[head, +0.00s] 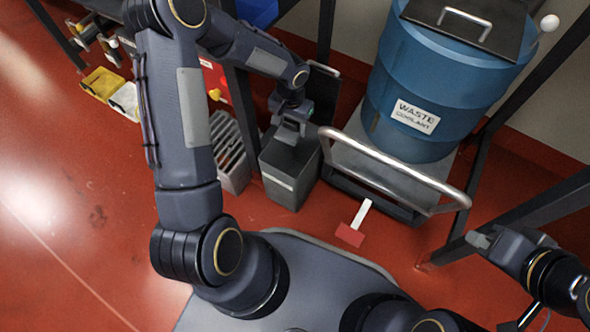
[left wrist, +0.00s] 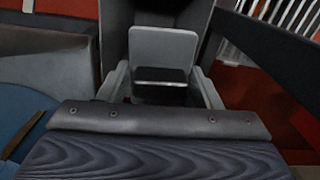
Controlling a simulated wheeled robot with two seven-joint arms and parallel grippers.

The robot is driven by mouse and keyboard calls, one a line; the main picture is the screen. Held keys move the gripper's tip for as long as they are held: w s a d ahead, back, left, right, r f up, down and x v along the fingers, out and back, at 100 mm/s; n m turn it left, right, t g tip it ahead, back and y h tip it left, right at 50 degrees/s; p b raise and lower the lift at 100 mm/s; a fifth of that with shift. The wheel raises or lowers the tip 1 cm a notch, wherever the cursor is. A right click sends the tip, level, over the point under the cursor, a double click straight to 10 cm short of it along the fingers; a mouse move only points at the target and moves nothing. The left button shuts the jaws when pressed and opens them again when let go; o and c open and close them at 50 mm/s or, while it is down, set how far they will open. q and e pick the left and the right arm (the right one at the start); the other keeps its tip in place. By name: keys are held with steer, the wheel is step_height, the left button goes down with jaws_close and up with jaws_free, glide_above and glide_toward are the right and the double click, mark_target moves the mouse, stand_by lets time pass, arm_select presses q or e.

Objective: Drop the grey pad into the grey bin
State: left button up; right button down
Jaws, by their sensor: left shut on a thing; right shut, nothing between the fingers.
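The grey bin (head: 287,184) stands on the red floor, open at the top, left of the waste coolant drum's cart. My left gripper (head: 290,132) points down at the bin's mouth, shut on the grey pad (left wrist: 164,53). In the left wrist view the pad is a light grey square plate between the fingers (left wrist: 165,88), with the dark bin around and behind it. In the head view the pad is hard to tell from the fingers. My right gripper (head: 478,240) is shut and empty at the lower right, far from the bin.
A blue waste coolant drum (head: 425,85) stands on a cart with a metal handle (head: 395,173). A slatted grey crate (head: 229,150) stands left of the bin. A red and white item (head: 351,234) lies on the floor.

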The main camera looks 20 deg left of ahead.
arm_select(q)
steer(key=o, duration=1)
step_height(320, 180, up, 8)
steer(key=p, duration=0.3)
steer(key=shift+f, duration=0.2)
steer(key=shift+r, duration=0.1)
